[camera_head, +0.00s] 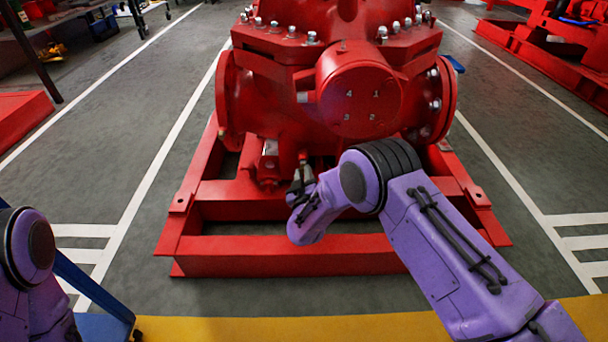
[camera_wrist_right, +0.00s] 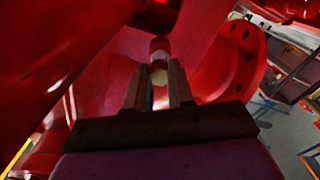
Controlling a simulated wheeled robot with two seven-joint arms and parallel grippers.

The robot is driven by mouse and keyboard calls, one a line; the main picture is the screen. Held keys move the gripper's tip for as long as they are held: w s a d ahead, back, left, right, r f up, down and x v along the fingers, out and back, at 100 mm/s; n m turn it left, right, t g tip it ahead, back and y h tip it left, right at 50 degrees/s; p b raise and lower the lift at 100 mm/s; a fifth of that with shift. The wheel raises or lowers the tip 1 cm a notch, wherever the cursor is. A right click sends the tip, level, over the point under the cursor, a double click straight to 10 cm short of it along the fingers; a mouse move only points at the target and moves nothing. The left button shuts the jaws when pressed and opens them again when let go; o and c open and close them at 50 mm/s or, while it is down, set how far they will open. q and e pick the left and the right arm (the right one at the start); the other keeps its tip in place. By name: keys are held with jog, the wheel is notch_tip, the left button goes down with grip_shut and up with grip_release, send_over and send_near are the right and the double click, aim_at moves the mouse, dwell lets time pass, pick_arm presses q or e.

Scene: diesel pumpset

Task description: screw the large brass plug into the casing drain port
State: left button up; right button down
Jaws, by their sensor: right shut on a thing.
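The red pump casing (camera_head: 270,108) stands in the middle of the head view. A small red stub under it (camera_head: 303,156) appears to be the drain port; a round red end also shows ahead of the fingertips in the wrist view (camera_wrist_right: 160,46). My right gripper (camera_head: 302,176) is just below this stub. In the wrist view its two fingers (camera_wrist_right: 159,86) are shut on the pale brass plug (camera_wrist_right: 159,76). The plug is in line with the red stub and close to it; I cannot tell whether they touch or the thread is engaged. My left gripper is not in view.
A red base frame (camera_head: 290,262) surrounds the space under the casing, with beams in front and at both sides. A round red flange (camera_wrist_right: 240,60) is right of the fingers in the wrist view.

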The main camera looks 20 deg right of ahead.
jog(key=shift+b+x, duration=0.65)
jog(key=shift+x, duration=0.5)
dwell(0.7)
jog(key=m, duration=2.4)
jog(key=shift+d, duration=0.1)
